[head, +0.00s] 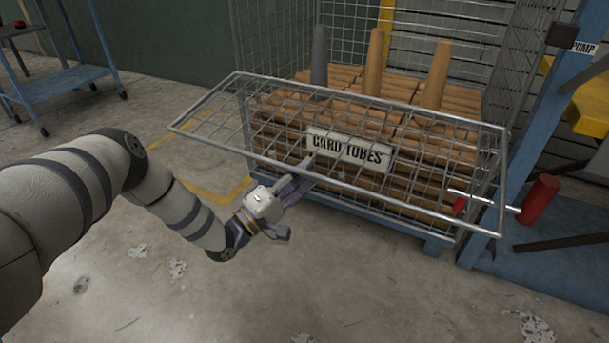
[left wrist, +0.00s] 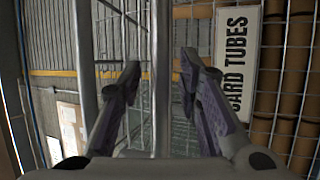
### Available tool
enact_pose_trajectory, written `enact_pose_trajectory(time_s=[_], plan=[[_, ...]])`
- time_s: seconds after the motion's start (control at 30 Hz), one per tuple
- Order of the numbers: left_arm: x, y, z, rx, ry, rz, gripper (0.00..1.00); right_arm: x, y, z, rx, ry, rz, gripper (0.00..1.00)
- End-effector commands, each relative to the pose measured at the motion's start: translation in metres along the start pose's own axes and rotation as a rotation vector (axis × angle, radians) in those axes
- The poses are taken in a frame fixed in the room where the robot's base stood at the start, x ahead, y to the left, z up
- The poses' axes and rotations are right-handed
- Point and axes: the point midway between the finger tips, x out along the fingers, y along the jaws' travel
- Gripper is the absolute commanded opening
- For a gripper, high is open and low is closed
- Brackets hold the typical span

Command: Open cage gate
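The cage gate (head: 222,127) is a grey wire-mesh panel with a tubular frame at the front of the cage. It stands tilted out from the cage front, and its frame crosses the head view. A white CARD TUBES sign (head: 348,148) shows at the mesh and also in the left wrist view (left wrist: 235,60). My left gripper (head: 304,176) is at the gate's near rail, left of and below the sign. In the left wrist view its fingers are apart, with a grey bar (left wrist: 161,75) showing between them; contact is unclear. My right gripper is out of view.
Stacked brown tubes (head: 420,125) fill the cage, with several upright ones on top. A blue post (head: 545,125) and a red cylinder (head: 540,199) stand close at right. A blue trolley (head: 70,80) is at far left. The near floor is clear.

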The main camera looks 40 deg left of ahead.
Motion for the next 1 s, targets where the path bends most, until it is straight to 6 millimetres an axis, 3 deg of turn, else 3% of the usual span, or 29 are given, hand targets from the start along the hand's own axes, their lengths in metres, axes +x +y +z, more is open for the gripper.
enact_pose_trajectory(time_s=[0.13,0.3,0.57,0.8,1.0], plan=[[0.0,0.0,0.0,0.0,0.0,0.0,0.31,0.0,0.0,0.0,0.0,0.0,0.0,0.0],[0.0,0.0,0.0,0.0,0.0,0.0,0.0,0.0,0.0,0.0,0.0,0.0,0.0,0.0],[0.001,0.005,0.0,-0.004,0.0,-0.006,0.0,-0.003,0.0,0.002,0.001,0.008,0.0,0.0],[0.01,0.052,-0.004,-0.051,0.0,-0.113,0.0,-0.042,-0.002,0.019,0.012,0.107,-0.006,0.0],[0.011,0.061,-0.004,-0.081,0.0,-0.187,0.0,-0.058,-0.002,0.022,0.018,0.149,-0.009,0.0]])
